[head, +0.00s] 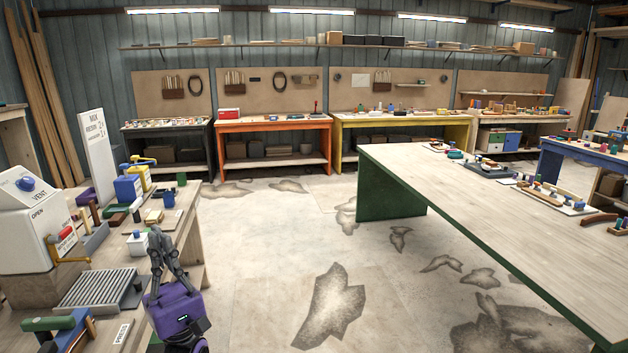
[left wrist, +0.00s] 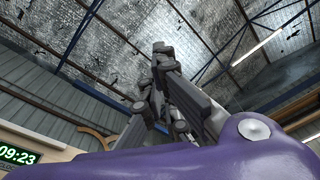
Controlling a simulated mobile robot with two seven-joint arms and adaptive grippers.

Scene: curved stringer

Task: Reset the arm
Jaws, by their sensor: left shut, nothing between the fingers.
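My left gripper (head: 157,236) is at the lower left of the head view, at the right edge of the cluttered left bench (head: 143,262). Its purple body is at the bottom and its grey fingers point up. The fingers are shut with nothing between them. In the left wrist view the fingers (left wrist: 160,50) meet at their tips and point up toward the metal roof. My right gripper is in neither view.
The left bench holds a white vent box (head: 28,238), a grey grate (head: 97,289), and blue and yellow blocks. A long green-legged table (head: 480,215) stands at the right. Orange (head: 274,124) and yellow benches line the back wall. The floor between is clear, with dark patches.

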